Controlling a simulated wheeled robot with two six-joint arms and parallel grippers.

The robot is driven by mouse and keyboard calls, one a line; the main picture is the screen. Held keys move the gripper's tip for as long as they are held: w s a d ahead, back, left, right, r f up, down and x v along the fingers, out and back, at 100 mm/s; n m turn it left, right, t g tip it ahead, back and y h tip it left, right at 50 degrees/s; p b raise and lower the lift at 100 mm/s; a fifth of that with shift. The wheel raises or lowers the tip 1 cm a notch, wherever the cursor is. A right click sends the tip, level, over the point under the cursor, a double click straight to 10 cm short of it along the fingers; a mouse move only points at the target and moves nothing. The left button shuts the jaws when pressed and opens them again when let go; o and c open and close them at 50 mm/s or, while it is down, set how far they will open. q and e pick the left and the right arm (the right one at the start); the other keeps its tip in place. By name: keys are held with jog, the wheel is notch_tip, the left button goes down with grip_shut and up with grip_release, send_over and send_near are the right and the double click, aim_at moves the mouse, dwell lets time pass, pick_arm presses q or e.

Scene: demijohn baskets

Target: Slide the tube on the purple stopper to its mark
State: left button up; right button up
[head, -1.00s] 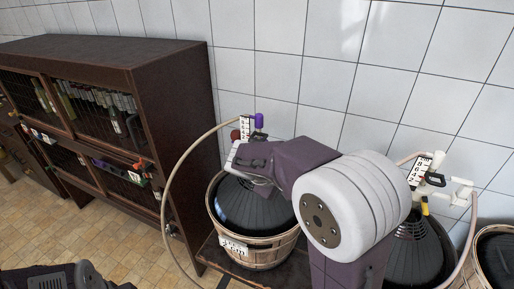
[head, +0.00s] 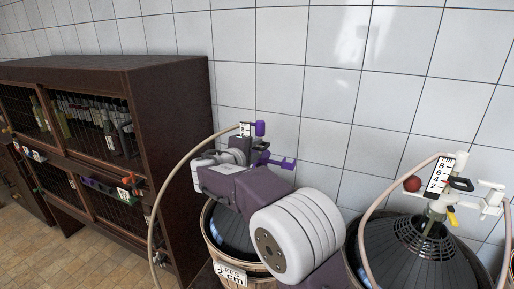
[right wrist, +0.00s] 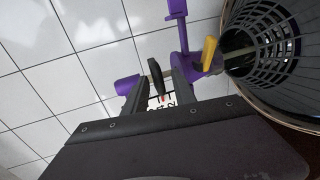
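The purple stopper stands on the left demijohn (head: 232,235), with a purple cylinder (head: 259,128) and a purple side arm (head: 280,162) showing. A numbered scale (head: 245,129) is beside it, and a tan tube (head: 181,160) curves from there down to the left. My right gripper (head: 238,150) is at the stopper's top. In the right wrist view its two dark fingers (right wrist: 155,88) stand apart, with a black lever (right wrist: 155,76) between them and gaps visible. The purple stopper (right wrist: 205,62) and a yellow piece (right wrist: 209,52) lie just beyond. The tube's end is hidden. My left gripper is not in view.
A label (head: 230,273) on the left basket reads about 2 cm. A second demijohn (head: 425,255) with a white stopper, numbered scale (head: 441,174) and red ball (head: 412,184) stands at right. A dark bottle cabinet (head: 165,90) stands left; a tiled wall is behind.

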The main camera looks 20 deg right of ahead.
jog(key=shift+w+d+f, duration=0.15)
jog(key=shift+w+d, duration=0.3)
jog(key=shift+d, duration=0.05)
grip_shut()
dwell(1.1)
